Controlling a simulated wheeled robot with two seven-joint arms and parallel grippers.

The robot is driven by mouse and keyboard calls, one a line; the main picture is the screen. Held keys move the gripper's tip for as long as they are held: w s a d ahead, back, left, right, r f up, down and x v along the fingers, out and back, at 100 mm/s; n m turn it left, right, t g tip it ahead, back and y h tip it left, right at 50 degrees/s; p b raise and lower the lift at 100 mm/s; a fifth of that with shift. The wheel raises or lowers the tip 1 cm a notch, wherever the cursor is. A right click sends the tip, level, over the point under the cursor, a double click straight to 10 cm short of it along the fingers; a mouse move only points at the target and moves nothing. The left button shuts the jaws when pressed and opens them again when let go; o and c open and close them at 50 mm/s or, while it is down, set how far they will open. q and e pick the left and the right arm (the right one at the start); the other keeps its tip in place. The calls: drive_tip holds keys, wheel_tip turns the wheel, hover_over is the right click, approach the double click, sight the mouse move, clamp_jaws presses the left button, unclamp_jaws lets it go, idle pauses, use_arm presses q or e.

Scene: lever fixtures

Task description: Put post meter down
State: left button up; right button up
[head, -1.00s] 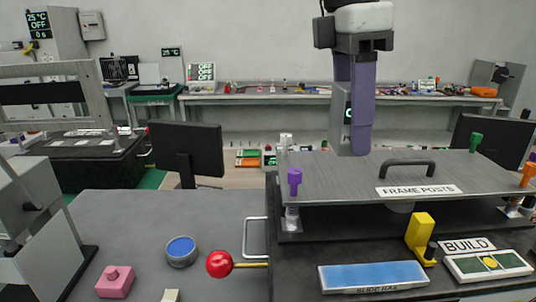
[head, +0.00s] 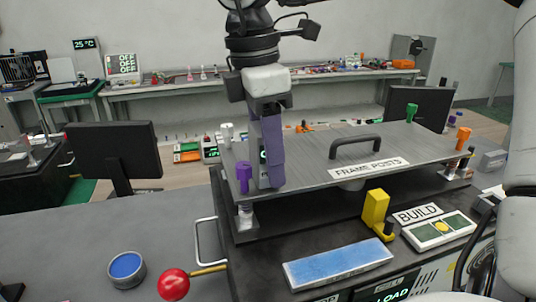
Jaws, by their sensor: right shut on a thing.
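My right gripper (head: 268,178) comes down from the top middle of the head view, with its purple fingers pointing down. The fingers hide much of the meter. Its lower end is over the left part of the grey plate labelled FRAME POSTS (head: 310,160), just right of the purple post knob (head: 244,178). I cannot tell whether the meter touches the plate. My left gripper is not in view.
The plate carries a black handle (head: 356,146), with green (head: 411,113) and orange (head: 463,137) knobs at its right. In front are a yellow lever (head: 375,207), a blue pad (head: 338,263) and a BUILD panel (head: 439,230). A red-ball lever (head: 173,284) stands at front left.

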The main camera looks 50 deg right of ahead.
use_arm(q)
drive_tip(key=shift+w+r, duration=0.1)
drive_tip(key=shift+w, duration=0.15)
use_arm(e)
drive_tip(key=shift+f, duration=0.2)
drive_tip(key=o, duration=1.4)
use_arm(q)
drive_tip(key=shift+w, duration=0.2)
use_arm(e)
drive_tip(key=shift+r, duration=0.25)
drive_tip(key=shift+w+r, duration=0.1)
drive_tip(key=shift+r, duration=0.25)
drive_tip(key=r, duration=0.3)
drive_tip(key=a+r+p, duration=0.1)
drive_tip(key=r, duration=0.7)
drive_tip(key=shift+w+a, duration=0.2)
drive_tip(key=shift+w, duration=0.1)
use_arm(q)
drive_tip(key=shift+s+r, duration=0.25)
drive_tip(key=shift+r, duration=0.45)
